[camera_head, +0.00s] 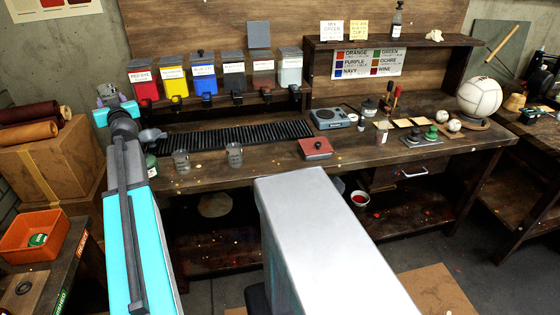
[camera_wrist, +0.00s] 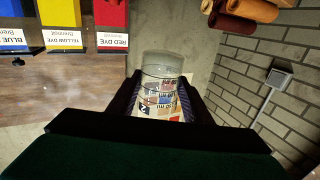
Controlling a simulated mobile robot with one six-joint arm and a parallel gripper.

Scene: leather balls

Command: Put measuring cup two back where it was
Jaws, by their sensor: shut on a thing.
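My gripper (camera_wrist: 160,100) is shut on a clear measuring cup (camera_wrist: 163,68) with printed marks, seen between the dark fingers in the wrist view. A "2" seems to show on its side, partly hidden by the fingers. In the head view my gripper (camera_head: 110,99) is raised at the left, beside the red dye dispenser. The held cup is too small there to make out clearly. Two other clear cups, a left one (camera_head: 181,160) and a right one (camera_head: 235,155), stand apart on the workbench (camera_head: 260,170), in front of the black drip grate (camera_head: 235,136).
Several dye dispensers, from red (camera_head: 145,86) to white (camera_head: 290,70), line the bench's back. A funnel (camera_head: 151,136) on a green bottle stands at its left end. A red block-like tool (camera_head: 316,149) and a scale (camera_head: 330,118) lie further right. Leather rolls (camera_head: 30,122) are at far left.

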